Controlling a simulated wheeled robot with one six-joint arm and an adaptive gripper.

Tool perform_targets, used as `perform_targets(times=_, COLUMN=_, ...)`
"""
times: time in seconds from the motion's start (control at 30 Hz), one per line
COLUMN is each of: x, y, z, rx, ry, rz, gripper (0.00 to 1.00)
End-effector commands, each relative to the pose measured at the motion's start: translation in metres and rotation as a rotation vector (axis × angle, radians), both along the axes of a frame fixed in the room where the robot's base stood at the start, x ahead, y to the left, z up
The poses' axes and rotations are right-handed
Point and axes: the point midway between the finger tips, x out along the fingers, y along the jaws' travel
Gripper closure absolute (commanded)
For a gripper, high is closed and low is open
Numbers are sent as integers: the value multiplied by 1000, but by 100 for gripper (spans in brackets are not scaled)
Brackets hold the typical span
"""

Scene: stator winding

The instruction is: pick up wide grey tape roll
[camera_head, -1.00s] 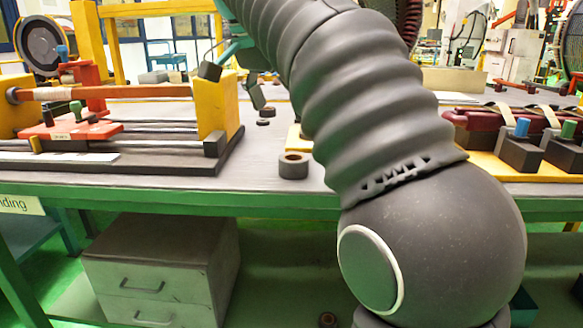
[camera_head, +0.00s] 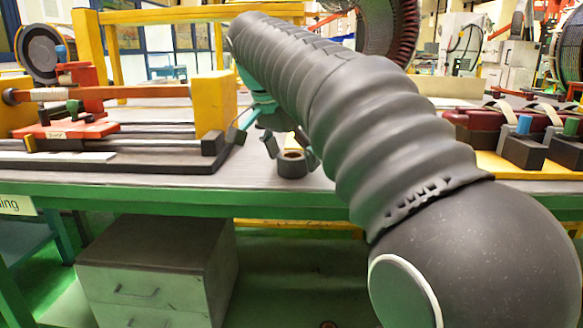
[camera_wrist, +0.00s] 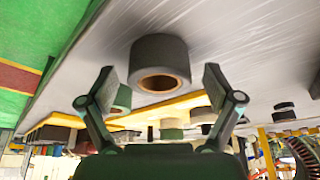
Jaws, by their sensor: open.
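The wide grey tape roll (camera_head: 292,164) stands on the table near its front edge, its brown core facing up. In the wrist view the grey roll (camera_wrist: 159,64) is ahead of my gripper, centred between the fingers. My gripper (camera_wrist: 158,88) is open, with one finger pad to each side of the roll and no visible contact. In the head view my gripper (camera_head: 290,150) is low over the table at the roll, with a finger at each side. My arm hides part of the gripper and the table behind it.
A winding fixture with a yellow block (camera_head: 213,110) stands to the left. A yellow board (camera_head: 490,166) with dark blocks lies to the right. Other rolls (camera_wrist: 171,128) show beyond the grey roll in the wrist view. The green table edge (camera_head: 180,198) is close in front.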

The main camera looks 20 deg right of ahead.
Motion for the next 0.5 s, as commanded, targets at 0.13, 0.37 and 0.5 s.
perform_targets(times=0.13, x=0, y=0, z=-1, rx=1, ry=-1, rz=0, gripper=10)
perform_targets(times=0.37, x=0, y=0, z=-1, rx=1, ry=-1, rz=0, gripper=45)
perform_targets(times=0.5, x=0, y=0, z=-1, rx=0, ry=0, rz=0, gripper=76)
